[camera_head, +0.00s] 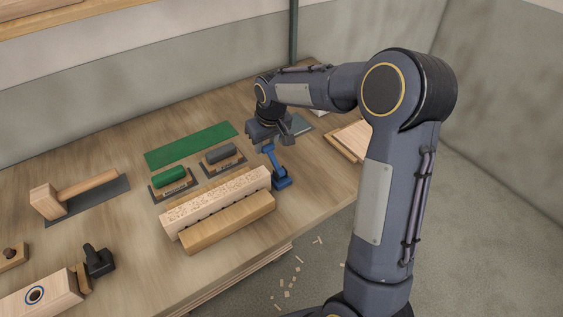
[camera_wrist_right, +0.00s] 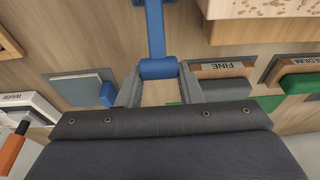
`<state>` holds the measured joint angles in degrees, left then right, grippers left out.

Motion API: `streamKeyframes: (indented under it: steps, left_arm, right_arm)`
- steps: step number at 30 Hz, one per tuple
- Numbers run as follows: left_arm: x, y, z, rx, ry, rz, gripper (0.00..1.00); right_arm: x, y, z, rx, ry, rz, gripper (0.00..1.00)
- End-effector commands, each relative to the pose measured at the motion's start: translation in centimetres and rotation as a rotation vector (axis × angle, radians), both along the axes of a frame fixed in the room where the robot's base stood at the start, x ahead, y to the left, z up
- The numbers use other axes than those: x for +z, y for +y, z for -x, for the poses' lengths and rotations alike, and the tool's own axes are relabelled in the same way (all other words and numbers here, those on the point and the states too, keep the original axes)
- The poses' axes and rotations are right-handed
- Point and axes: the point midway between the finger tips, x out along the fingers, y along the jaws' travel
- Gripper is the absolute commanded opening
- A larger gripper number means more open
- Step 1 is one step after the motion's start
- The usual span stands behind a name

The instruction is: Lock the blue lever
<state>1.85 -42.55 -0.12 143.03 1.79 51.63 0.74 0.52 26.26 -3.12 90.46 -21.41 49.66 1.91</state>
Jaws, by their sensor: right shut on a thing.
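The blue lever (camera_head: 272,160) stands at the right end of a pale holed wooden block (camera_head: 215,200). From its blue base (camera_head: 283,181) its arm rises, leaning up and left in the head view. My right gripper (camera_head: 273,142) is at the lever's upper end. In the right wrist view the blue lever (camera_wrist_right: 155,28) ends in a round blue grip (camera_wrist_right: 159,68), which sits between the two fingers of my right gripper (camera_wrist_right: 160,80). The fingers are shut on it. My left gripper is not in view.
A plain wooden bar (camera_head: 230,222) lies along the block's front. Sanding blocks with a green grip (camera_head: 169,175) and a grey grip (camera_head: 220,154) stand behind it, with a green mat (camera_head: 192,145) beyond. A mallet (camera_head: 75,192) and black knob (camera_head: 98,260) are at left.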

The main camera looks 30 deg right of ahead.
Motion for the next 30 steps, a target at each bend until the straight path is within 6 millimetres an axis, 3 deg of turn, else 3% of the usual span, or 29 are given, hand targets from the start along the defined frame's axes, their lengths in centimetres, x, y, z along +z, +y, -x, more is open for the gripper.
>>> streamKeyframes:
  steps: [7,24,25,30]
  left_arm:
    - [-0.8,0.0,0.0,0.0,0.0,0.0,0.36]
    - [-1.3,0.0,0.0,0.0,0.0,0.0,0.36]
    - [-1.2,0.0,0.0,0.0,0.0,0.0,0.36]
    - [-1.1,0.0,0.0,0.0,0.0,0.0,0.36]
  right_arm:
    - [-1.4,0.1,-0.7,0.001,0.001,-0.001,0.14]
    - [-2.3,0.1,-1.0,0.0,0.002,-0.001,0.14]
    - [-2.2,0.1,-1.0,0.0,0.001,-0.001,0.35]
    - [-2.1,0.1,-1.0,0.0,0.001,-0.001,0.55]
